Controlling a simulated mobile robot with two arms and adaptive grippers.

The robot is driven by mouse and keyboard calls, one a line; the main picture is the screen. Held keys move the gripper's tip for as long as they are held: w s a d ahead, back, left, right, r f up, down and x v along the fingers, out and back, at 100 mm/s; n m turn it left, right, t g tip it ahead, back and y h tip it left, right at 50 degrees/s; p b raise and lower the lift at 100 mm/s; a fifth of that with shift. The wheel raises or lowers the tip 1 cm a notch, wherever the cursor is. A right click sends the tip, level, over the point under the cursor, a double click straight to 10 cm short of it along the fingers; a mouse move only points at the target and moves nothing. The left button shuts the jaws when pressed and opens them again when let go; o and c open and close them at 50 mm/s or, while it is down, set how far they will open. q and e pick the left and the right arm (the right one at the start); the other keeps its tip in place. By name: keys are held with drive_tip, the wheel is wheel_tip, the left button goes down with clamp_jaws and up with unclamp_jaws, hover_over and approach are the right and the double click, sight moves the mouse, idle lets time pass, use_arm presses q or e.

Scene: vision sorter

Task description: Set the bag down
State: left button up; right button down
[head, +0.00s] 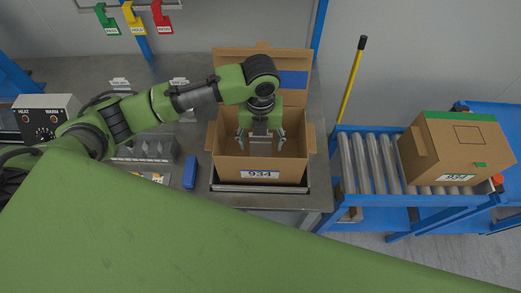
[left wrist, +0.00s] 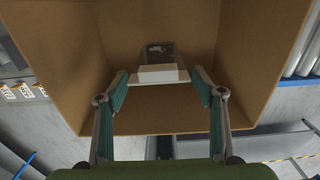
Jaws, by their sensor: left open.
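The bag (left wrist: 158,73) shows in the left wrist view as a clear pouch with dark contents and a pale band along its near edge. It is inside the open cardboard box (head: 228,169), whose front label reads 934. My left gripper (head: 261,141) points down into this box with its fingers spread. In the left wrist view its fingertips (left wrist: 160,76) are apart, one on each side of the bag, with gaps to it. In the head view I cannot make out the bag clearly behind the gripper. My right gripper is not in view.
The box's walls surround my left gripper closely, and its back flap stands up. A closed box (head: 455,145) sits on the roller conveyor (head: 365,165) at right. A blue block (head: 190,172) lies left of the open box. A control box (head: 45,118) stands far left.

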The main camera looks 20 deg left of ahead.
sight(260, 149)
use_arm(q)
wheel_tip(260, 149, up, 6)
drive_tip(key=shift+r+b, duration=0.15)
drive_tip(key=shift+b, duration=0.2)
drive_tip(key=shift+s, duration=0.1)
idle(0.3)
